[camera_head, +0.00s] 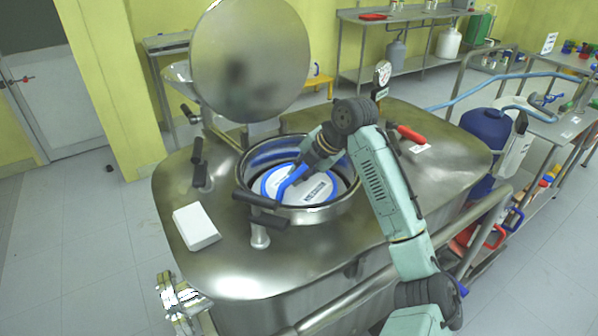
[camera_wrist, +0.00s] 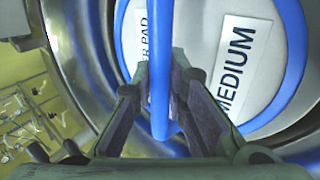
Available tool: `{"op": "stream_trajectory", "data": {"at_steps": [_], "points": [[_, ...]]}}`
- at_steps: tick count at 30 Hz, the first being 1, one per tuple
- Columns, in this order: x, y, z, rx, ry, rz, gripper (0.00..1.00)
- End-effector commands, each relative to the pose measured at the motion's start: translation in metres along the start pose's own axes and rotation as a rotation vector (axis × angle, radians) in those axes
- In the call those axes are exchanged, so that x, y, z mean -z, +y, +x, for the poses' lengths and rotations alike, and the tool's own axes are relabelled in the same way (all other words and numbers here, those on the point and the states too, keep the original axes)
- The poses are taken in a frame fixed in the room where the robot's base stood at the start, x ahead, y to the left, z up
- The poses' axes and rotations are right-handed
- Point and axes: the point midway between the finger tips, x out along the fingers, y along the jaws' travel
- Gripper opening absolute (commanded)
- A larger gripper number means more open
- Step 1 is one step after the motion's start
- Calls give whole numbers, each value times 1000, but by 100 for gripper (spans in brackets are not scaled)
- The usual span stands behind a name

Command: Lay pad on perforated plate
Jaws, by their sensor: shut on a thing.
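The pad (camera_head: 318,190) is a white disc with a blue rim and a raised blue bar handle. It lies inside the round steel opening (camera_head: 335,212) of the vessel and looks roughly level. In the wrist view the pad (camera_wrist: 200,35) shows a label with "PAD" and "MEDIUM". My gripper (camera_head: 302,171) reaches down into the opening. In the wrist view my gripper (camera_wrist: 162,75) is shut on the blue handle, one finger on each side. The perforated plate is not visible; the pad covers the inside of the opening. I cannot tell whether the pad touches anything beneath.
The round steel lid (camera_head: 250,60) stands open behind the opening. Black-handled clamps (camera_head: 262,200) stand around the rim. A white block (camera_head: 195,226) lies on the vessel top at left, and a red handle (camera_head: 411,133) is at right. The vessel top's front is clear.

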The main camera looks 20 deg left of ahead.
Motion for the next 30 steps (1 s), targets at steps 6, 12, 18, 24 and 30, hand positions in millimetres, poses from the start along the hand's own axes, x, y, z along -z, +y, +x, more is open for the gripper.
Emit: {"op": "stream_trajectory", "data": {"at_steps": [6,12,18,24,30], "points": [[0,0,1,-1,0,-1,22],[0,-1,1,-1,0,0,35],[0,-1,1,0,0,0,37],[0,-1,-3,0,0,0,37],[-1,0,-30,-1,-2,0,37]]}}
